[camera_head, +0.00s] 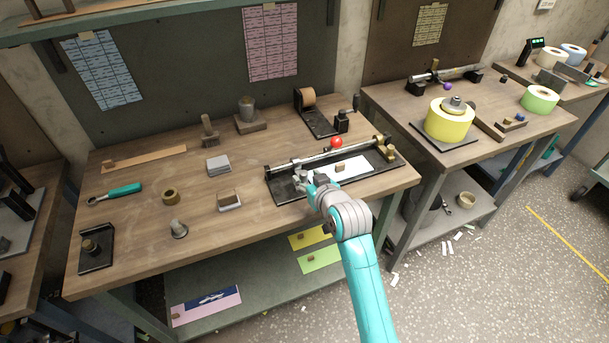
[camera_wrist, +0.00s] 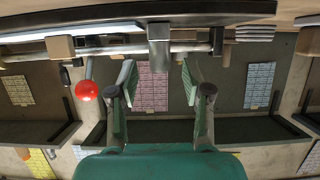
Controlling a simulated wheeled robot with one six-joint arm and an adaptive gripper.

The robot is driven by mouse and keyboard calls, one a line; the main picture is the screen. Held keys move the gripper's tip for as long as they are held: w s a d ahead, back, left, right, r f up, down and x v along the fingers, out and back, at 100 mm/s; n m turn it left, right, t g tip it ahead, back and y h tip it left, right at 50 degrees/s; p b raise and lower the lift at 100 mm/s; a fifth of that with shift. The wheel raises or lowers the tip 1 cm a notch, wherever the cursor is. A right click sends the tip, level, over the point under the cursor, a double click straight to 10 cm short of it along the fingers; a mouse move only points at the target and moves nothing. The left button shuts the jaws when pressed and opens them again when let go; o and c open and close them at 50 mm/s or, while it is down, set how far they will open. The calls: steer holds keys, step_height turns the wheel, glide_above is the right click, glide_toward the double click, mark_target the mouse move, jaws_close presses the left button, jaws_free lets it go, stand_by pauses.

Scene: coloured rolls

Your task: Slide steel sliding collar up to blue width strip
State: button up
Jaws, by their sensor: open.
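In the wrist view the steel sliding collar (camera_wrist: 160,47) is a grey block on the rod (camera_wrist: 195,47). My gripper (camera_head: 308,183) is at the fixture's left part. In the wrist view my gripper (camera_wrist: 158,80) is open, its fingers to either side of the collar's line and apparently short of it. The red ball also shows there (camera_wrist: 86,91). I cannot make out a blue width strip; my arm hides part of the fixture.
A white sheet (camera_head: 354,168) lies on the fixture, with brass blocks (camera_head: 391,153) at its right end. A tape holder (camera_head: 315,118) stands behind. Left are grey pads (camera_head: 218,164) and a teal-handled tool (camera_head: 124,190). Yellow and green strips (camera_head: 320,259) lie on the lower shelf.

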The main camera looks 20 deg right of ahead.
steer(key=v, duration=0.8)
steer(key=shift+s, duration=0.25)
steer(key=shift+r, duration=0.1)
steer(key=s+a+f, duration=0.2)
steer(key=s+f, duration=0.4)
steer(key=s, duration=0.5)
steer(key=s+a+f, duration=0.1)
steer(key=s+f, duration=0.4)
steer(key=s, duration=0.5)
steer(key=s+a+r, duration=0.1)
steer(key=s+r, duration=0.1)
steer(key=s, duration=0.8)
steer(key=s+a+r+t, duration=0.1)
steer(key=s+r, duration=0.1)
steer(key=s, duration=0.9)
steer(key=shift+s+r, duration=0.35)
